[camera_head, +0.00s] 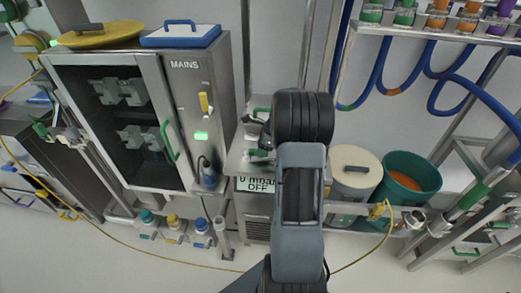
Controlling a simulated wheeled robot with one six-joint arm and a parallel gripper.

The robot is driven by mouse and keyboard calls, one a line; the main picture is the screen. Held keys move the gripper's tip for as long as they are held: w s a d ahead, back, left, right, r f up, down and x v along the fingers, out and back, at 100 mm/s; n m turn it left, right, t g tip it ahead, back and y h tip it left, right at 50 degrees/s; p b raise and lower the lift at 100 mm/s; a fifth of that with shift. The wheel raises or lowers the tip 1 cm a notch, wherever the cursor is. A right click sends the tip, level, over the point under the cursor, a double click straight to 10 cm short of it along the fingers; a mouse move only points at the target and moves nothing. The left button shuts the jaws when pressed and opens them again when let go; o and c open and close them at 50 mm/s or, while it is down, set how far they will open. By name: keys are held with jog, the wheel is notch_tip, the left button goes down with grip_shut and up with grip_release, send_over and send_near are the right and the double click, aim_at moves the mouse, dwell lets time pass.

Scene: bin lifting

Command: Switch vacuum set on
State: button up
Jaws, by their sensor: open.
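The vacuum set (257,205) is a steel unit in the middle, with a white display that reads "0 mbar" and "OFF". Small grey and green parts (258,152) sit on its top, too small to make out well; I cannot tell which is a switch. My dark grey arm rises from the bottom centre to a black ribbed joint and covers the unit's right side. My gripper is not seen; it is hidden behind the arm or out of frame.
A steel cabinet (213,80) marked "MAINS", with a lit green light and yellow lever, stands left. A lidded beige bin (355,160) and an open green bin (428,163) stand right. A yellow cable (165,258) crosses the floor. Blue hoses (375,80) hang upper right.

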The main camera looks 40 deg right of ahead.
jog(key=shift+w+a+f, duration=0.15)
jog(key=shift+f, duration=0.3)
jog(key=shift+c, duration=0.4)
grip_shut()
